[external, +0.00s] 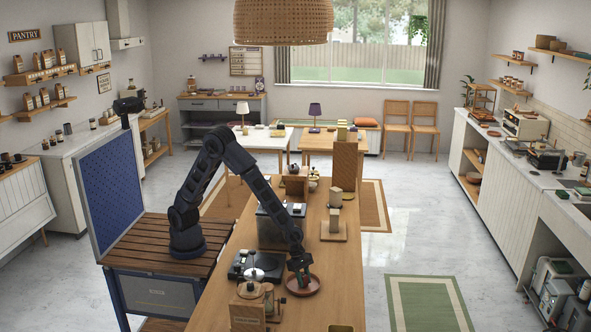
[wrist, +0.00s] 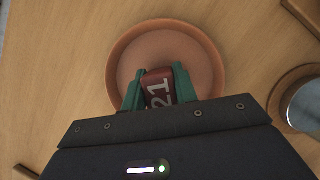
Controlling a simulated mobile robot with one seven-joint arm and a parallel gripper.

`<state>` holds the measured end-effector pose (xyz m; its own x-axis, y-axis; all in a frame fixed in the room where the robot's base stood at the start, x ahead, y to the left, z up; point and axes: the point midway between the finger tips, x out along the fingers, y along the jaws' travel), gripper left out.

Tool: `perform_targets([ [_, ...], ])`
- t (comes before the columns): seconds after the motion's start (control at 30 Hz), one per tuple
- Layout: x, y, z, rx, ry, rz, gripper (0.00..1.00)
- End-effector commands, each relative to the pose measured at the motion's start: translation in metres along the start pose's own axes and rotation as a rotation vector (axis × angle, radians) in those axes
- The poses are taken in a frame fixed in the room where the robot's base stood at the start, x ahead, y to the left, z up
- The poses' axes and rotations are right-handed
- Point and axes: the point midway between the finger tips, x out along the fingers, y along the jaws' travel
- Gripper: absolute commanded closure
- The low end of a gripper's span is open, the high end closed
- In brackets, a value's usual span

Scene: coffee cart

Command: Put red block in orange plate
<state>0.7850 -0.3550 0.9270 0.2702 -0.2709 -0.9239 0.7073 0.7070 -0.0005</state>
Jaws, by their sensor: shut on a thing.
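The orange plate (wrist: 214,62) is a round, shallow terracotta dish on the wooden table; it also shows in the external view (external: 314,287). The red block (wrist: 158,83) is dark red with white "21" on it. My gripper (wrist: 155,82) is shut on the red block, with a green finger on either side of it. Seen from the wrist, block and fingertips lie over the plate's near half. I cannot tell whether the block touches the plate's floor. In the external view my gripper (external: 301,277) is at the plate, and the block is too small to make out.
A metal-topped round item (wrist: 303,104) stands right of the plate in the wrist view. In the external view a black appliance (external: 254,264) and wooden canisters (external: 247,306) stand left of the plate. The table right of the plate (external: 345,280) is clear.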

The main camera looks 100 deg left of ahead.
Motion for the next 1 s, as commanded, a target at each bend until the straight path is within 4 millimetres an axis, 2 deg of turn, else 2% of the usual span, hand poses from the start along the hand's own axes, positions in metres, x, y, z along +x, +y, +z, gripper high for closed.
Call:
perform_targets([
  [0.1, 0.003, 0.0, -0.001, 0.0, 0.001, 0.0, 0.94],
  [0.13, 0.003, 0.0, -0.001, 0.0, 0.0, 0.0, 0.67],
  [0.23, 0.002, 0.0, -0.001, 0.0, 0.0, 0.0, 0.49],
  [0.53, 0.001, 0.0, -0.001, 0.0, 0.0, 0.0, 0.49],
  [0.67, -0.007, 0.0, 0.001, 0.001, -0.001, 0.001, 0.49],
  [0.77, -0.02, 0.0, 0.001, 0.002, -0.002, 0.001, 0.49],
  [1.0, -0.063, -0.001, 0.001, 0.002, -0.003, 0.001, 0.49],
])
